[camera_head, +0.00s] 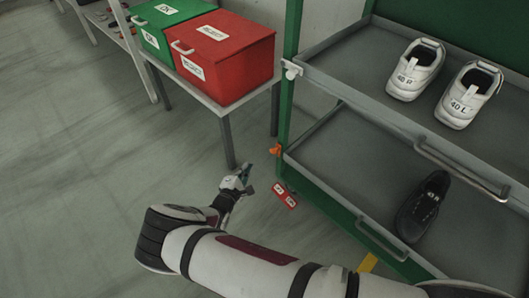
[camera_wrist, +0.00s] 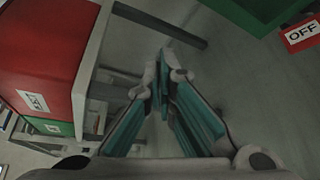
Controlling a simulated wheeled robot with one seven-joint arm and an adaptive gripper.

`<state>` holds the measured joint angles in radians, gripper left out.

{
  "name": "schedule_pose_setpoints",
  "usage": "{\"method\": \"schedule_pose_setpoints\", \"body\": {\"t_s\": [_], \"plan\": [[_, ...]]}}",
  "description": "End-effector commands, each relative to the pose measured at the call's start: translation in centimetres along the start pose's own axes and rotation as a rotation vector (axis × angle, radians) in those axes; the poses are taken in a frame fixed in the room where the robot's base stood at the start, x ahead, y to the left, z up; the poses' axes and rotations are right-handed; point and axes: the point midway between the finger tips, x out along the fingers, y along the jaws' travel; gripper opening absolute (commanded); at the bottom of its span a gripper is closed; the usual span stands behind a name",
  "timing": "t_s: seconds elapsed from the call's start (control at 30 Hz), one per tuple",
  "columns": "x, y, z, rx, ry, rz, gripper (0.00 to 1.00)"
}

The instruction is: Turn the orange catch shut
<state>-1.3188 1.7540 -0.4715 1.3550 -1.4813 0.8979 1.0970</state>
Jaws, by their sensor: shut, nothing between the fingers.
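The orange catch (camera_head: 276,149) sits on the green post of the rack, at the left corner of the lower tray. A red tag (camera_head: 285,195) hangs just below it; in the wrist view a red tag reading OFF (camera_wrist: 302,35) shows at the top right. My gripper (camera_head: 246,172) is left of the catch and a little lower in the picture, apart from it. In the wrist view my gripper (camera_wrist: 164,62) has its fingertips together with nothing between them. The catch itself is not seen in the wrist view.
A white catch (camera_head: 291,69) sits at the upper tray's corner. The upper tray (camera_head: 345,50) holds two white shoes; the lower tray (camera_head: 340,140) holds a black shoe (camera_head: 423,206). A red box (camera_head: 236,62) and green box (camera_head: 160,22) stand on a table at the left. Open floor lies left.

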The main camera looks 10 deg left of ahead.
Motion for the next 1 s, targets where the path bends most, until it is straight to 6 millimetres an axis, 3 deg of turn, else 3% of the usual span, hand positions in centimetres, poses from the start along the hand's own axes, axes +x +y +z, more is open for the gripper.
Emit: {"method": "schedule_pose_setpoints", "body": {"t_s": [0.3, 0.47, 1.0], "plan": [[0.1, 0.0, 0.0, 0.000, 0.000, 0.000, 0.00], [1.2, -0.1, 0.0, 0.001, -0.003, 0.000, 0.00], [10.3, -0.2, 0.2, 0.000, -0.002, -0.001, 0.00]]}}
